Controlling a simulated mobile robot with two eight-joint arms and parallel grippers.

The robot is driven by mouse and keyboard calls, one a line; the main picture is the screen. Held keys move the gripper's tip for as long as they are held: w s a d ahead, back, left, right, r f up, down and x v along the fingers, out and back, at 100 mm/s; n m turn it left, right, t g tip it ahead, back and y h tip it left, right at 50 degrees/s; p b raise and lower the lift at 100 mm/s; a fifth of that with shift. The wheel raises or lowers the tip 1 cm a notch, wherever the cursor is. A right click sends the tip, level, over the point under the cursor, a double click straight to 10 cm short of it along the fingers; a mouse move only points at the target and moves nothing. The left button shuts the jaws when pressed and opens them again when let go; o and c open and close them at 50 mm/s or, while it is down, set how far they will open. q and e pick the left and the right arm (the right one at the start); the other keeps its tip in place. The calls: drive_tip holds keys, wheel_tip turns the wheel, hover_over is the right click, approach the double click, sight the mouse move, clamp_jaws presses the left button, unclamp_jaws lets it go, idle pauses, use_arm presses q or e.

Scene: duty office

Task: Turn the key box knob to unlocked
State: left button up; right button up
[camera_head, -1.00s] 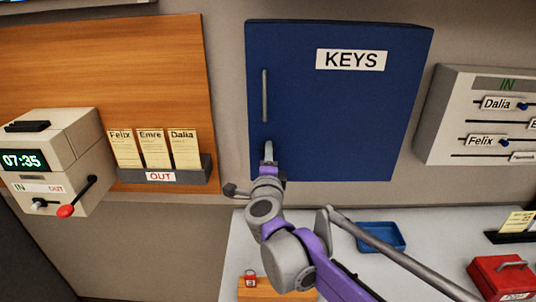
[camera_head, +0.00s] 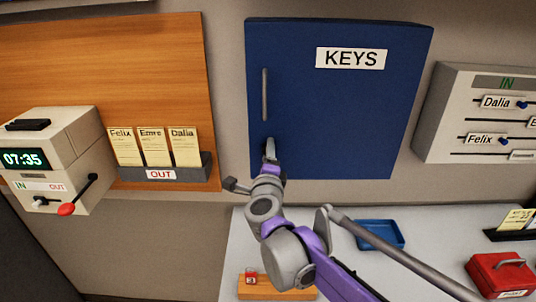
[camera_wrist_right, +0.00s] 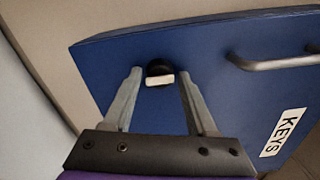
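The key box (camera_head: 340,110) is a dark blue wall cabinet with a white KEYS label (camera_head: 351,59). Its door is closed. In the right wrist view, the knob (camera_wrist_right: 159,76) is a black round base with a pale bar across it, on the blue door (camera_wrist_right: 225,95). My right gripper (camera_head: 270,148) is at the lower left of the door. In the right wrist view, the gripper's two fingers (camera_wrist_right: 159,80) stand apart on either side of the knob, with gaps on both sides. In the head view my gripper mostly hides the knob. My left gripper is not in view.
A grey door handle (camera_head: 265,95) is above my right gripper; it also shows in the wrist view (camera_wrist_right: 272,62). A time clock (camera_head: 55,160) and card rack (camera_head: 165,173) are left. A desk (camera_head: 340,225) below holds a blue tray (camera_head: 380,235) and red box (camera_head: 500,275).

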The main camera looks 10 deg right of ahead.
drive_tip(key=shift+o, duration=0.8)
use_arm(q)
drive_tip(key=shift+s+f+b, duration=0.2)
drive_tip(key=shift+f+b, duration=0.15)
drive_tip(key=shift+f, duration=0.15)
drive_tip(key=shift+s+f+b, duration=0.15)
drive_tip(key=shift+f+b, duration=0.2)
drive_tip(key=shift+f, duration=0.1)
use_arm(e)
drive_tip(key=v, duration=1.1)
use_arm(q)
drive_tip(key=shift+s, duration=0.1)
use_arm(e)
drive_tip(key=shift+f, duration=0.1)
